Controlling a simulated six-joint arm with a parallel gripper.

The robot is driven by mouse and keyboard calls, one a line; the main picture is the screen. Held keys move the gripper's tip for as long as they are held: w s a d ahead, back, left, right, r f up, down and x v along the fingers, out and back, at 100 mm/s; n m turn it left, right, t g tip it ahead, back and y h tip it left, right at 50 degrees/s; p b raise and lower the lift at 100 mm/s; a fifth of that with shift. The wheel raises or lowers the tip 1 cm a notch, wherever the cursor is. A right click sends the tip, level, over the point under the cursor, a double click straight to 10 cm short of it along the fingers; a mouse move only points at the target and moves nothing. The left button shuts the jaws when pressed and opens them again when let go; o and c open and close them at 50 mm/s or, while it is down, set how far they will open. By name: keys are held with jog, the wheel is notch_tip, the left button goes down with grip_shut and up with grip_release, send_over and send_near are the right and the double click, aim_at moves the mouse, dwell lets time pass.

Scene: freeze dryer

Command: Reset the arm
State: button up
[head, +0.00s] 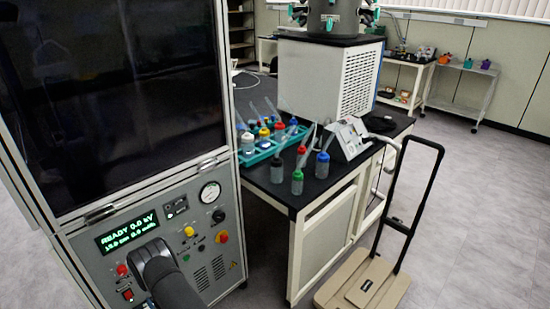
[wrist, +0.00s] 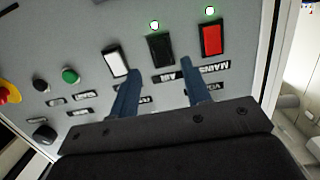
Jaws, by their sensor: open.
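My gripper (wrist: 160,66) is open and empty in the wrist view, its two blue fingers apart and pointing at a grey control panel (wrist: 95,22). A black switch (wrist: 161,50) lies between and beyond the fingertips. A red switch (wrist: 211,39) is to its right and a white switch (wrist: 116,64) to its left. Green lights glow above the black and red switches. I cannot tell whether the fingers touch the panel. In the head view my dark arm (head: 170,280) reaches toward the lower panel of the grey cabinet (head: 225,250); the fingers are hidden there.
The cabinet display (head: 127,230) reads READY 0.0 kV. A black bench (head: 330,175) to the right carries capped bottles (head: 297,182), a teal rack (head: 262,157) and a white freeze dryer (head: 315,75). A beige trolley (head: 340,290) stands in front. Open floor lies at the right.

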jog(key=w+a+g+h, duration=0.2)
jog(key=w+a, duration=0.3)
jog(key=s+d+r+m, duration=0.4)
jog(key=s+d+r, duration=0.2)
jog(key=s+d, duration=0.5)
jog(key=shift+m+g+h, duration=0.3)
dwell(0.5)
dwell(1.3)
